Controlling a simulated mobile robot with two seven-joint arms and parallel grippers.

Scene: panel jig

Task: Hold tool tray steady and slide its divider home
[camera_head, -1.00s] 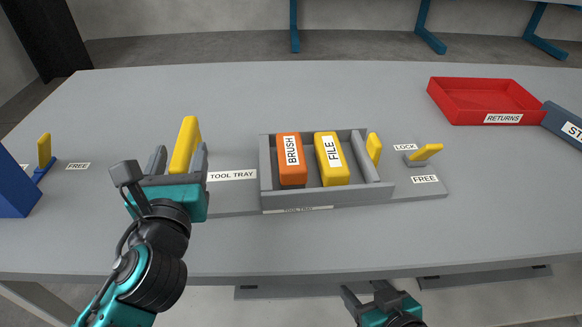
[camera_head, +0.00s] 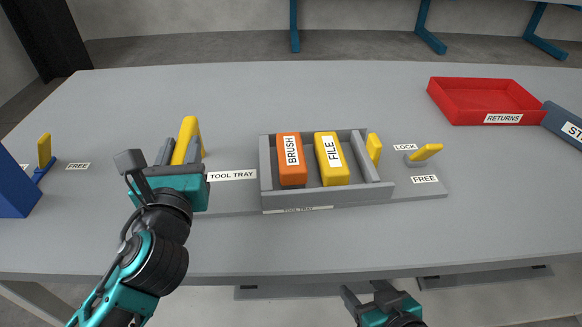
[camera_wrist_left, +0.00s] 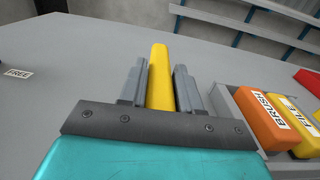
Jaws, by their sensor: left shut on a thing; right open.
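The grey tool tray (camera_head: 264,170) sits on the table and holds an orange block marked BRUSH (camera_head: 292,172) and a yellow block marked FILE (camera_head: 332,172). A grey divider (camera_head: 371,160) with a yellow tab (camera_head: 374,147) stands at the tray's right end; I cannot tell how it is seated. My left gripper (camera_head: 181,150) is shut on an upright yellow handle (camera_head: 188,130) left of the tray; the handle also shows in the left wrist view (camera_wrist_left: 160,75). Its base is hidden. My right gripper (camera_head: 370,292) is open and empty, below the table's front edge in view.
A yellow lever (camera_head: 427,152) stands right of the tray between LOCK and FREE labels. A red RETURNS tray (camera_head: 470,108) is at the back right. A blue box (camera_head: 15,180) and another yellow lever (camera_head: 44,150) are at the left. The table behind the tray is clear.

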